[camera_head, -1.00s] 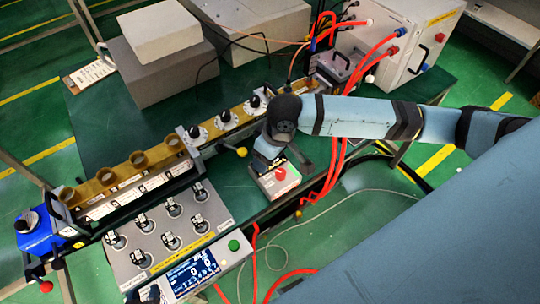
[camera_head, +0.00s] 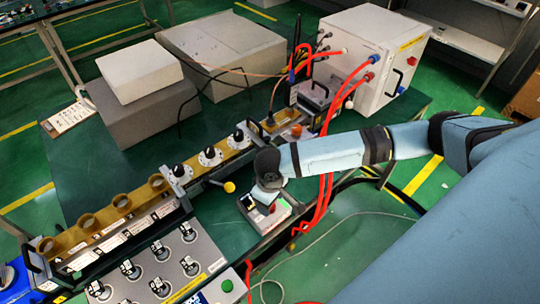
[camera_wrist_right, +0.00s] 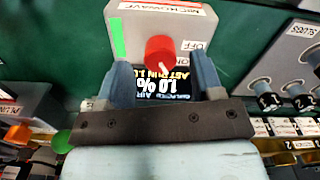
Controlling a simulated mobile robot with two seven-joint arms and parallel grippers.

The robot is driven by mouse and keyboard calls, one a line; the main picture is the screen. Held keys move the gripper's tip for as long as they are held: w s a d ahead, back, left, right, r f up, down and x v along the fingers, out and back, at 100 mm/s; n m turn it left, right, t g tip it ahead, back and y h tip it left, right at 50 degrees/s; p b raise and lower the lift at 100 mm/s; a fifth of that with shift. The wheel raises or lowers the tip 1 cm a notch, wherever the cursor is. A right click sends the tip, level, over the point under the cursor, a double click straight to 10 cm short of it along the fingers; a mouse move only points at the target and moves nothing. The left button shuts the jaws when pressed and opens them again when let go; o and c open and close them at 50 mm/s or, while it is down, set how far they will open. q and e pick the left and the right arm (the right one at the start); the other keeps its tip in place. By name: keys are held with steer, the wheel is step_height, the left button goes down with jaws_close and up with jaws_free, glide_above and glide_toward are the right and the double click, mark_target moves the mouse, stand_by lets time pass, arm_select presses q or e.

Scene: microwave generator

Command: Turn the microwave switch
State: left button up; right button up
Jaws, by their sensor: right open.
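The microwave switch is a red round knob (camera_wrist_right: 160,52) on a light grey box (camera_wrist_right: 190,22), with a microwave label and an "OFF" mark in the right wrist view. My right gripper (camera_wrist_right: 163,68) is open, with one finger on each side of the knob and visible gaps between. A small display shows between the fingers below the knob. In the head view my right gripper (camera_head: 265,198) is over the switch box (camera_head: 278,217) and partly hides the box and its red knob (camera_head: 273,208). My left gripper is not in view.
A rail with black dials (camera_head: 210,156) runs behind the box. A panel of several switches (camera_head: 160,265) is at lower left. Red hoses (camera_head: 325,195) pass to the right, from a white cabinet (camera_head: 370,60). Grey blocks (camera_head: 225,55) stand at the back.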

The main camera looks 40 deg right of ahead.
steer(key=shift+f, duration=0.9)
